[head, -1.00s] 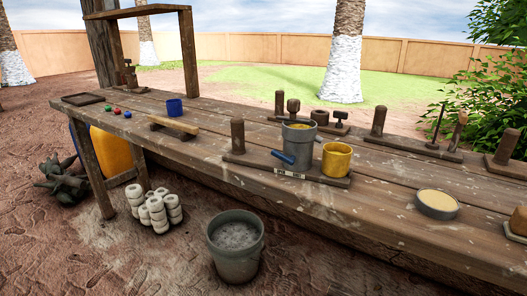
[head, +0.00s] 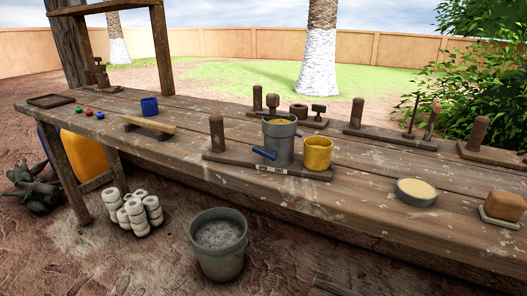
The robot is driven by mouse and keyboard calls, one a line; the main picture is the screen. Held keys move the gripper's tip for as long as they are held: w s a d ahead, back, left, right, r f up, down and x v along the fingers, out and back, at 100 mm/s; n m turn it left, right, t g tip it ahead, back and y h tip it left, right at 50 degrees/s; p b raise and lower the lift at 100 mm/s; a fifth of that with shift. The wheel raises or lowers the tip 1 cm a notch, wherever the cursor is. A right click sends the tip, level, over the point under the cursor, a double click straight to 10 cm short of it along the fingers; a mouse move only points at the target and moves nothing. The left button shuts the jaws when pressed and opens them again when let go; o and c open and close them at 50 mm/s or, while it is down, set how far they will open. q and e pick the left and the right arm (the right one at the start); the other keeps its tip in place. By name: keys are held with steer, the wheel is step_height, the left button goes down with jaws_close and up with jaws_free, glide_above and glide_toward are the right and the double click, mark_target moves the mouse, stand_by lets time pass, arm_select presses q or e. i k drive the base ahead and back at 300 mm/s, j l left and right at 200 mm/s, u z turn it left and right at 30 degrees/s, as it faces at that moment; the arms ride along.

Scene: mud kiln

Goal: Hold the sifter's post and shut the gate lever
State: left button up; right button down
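The sifter (head: 281,145) is a grey cylinder with sandy material at its top, standing on a wooden base board (head: 232,157) on the long table. A blue gate lever (head: 264,153) sticks out from its lower left side. A wooden post (head: 217,133) stands upright at the left end of the same board. A yellow cup (head: 318,153) stands on the board at the right, beside the sifter. A small label plate (head: 271,170) is on the board's front edge. Neither of my grippers shows in the head view.
The long wooden table (head: 345,185) fills the middle. A round pan of sandy material (head: 416,191) and a brown block (head: 504,206) lie to the right. Posts on boards line the back edge. A grey bucket (head: 219,245) and white rolls (head: 137,213) stand on the ground in front.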

mark_target(272, 156)
steer(key=i+j+z, duration=0.2)
steer(key=j, duration=0.15)
steer(key=i+j+z, duration=0.1)
steer(key=j+z, duration=0.15)
steer(key=j, duration=0.15)
steer(key=i+j+z, duration=0.2)
steer(key=j, duration=0.15)
steer(key=j+z, duration=0.25)
steer(key=j, duration=0.15)
steer(key=k, duration=0.05)
